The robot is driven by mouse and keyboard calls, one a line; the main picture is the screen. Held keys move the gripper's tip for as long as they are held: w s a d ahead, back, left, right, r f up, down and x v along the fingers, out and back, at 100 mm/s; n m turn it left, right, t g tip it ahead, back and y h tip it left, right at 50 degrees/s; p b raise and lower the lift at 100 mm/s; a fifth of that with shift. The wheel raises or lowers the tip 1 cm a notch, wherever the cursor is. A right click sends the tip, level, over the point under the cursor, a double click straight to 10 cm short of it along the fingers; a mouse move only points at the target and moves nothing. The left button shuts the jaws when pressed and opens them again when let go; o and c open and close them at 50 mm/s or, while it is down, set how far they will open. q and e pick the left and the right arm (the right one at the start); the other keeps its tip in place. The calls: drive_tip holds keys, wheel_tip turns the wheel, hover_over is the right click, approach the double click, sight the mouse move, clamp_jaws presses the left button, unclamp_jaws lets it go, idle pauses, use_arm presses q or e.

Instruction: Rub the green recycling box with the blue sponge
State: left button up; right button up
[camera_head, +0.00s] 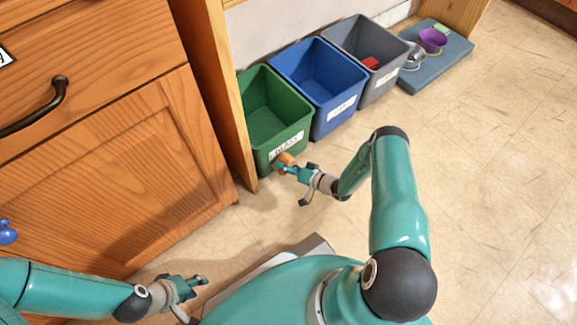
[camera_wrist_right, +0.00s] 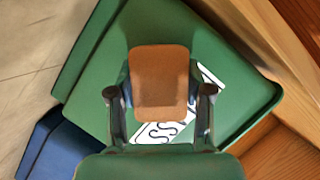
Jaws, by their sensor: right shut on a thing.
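The green box (camera_head: 267,118) stands on the floor at the left end of a row of boxes, a white label on its front wall. My right gripper (camera_head: 282,166) is shut on an orange-brown block that looks like a sponge (camera_head: 287,159), not blue. The sponge is at the front wall by the label; I cannot tell whether it touches. In the right wrist view the sponge (camera_wrist_right: 160,82) sits between the fingers and covers part of the label on the green box (camera_wrist_right: 236,112). My left gripper (camera_head: 196,281) is low at the left, apart from the boxes; its finger opening is unclear.
A blue box (camera_head: 320,115) and a grey box (camera_head: 381,88) with a red item inside stand right of the green one. A wooden panel (camera_head: 222,95) is close on its left. A blue-grey platform (camera_head: 440,65) holds a purple bowl (camera_head: 432,40). The floor at right is clear.

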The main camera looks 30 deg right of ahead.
drive_tip(key=shift+w, duration=0.3)
drive_tip(key=shift+d, duration=0.1)
drive_tip(key=shift+d+b, duration=0.65)
drive_tip(key=shift+d, duration=0.9)
drive_tip(key=shift+w+d, duration=0.15)
drive_tip(key=shift+w, duration=0.05)
drive_tip(key=shift+s+a+r+p, duration=0.1)
drive_tip(key=shift+a+r+p, duration=0.1)
drive_tip(key=shift+a+p, duration=0.85)
drive_tip(key=shift+s+a+f, duration=0.1)
drive_tip(key=shift+a, duration=0.7)
drive_tip(key=shift+s, duration=0.15)
